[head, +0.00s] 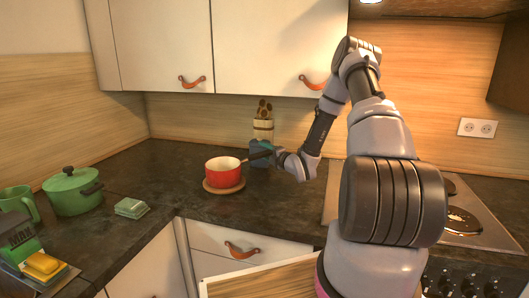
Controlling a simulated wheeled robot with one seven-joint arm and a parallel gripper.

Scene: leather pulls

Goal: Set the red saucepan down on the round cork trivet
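The red saucepan (225,174), with a cream inside, is upright over the round cork trivet (209,188) on the dark worktop. The trivet's rim shows around the pan's base. The pan looks to rest on it, but a small gap cannot be ruled out. The pan's dark handle (250,157) points right, toward my gripper (267,151). My gripper is at the handle's far end. Its fingers are small and dark against the handle, so I cannot tell whether they are closed on it.
A blue-grey container (257,160) and a utensil holder (263,130) stand behind the handle. The hob (490,232) is at right. An open drawer (262,282) juts out in front.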

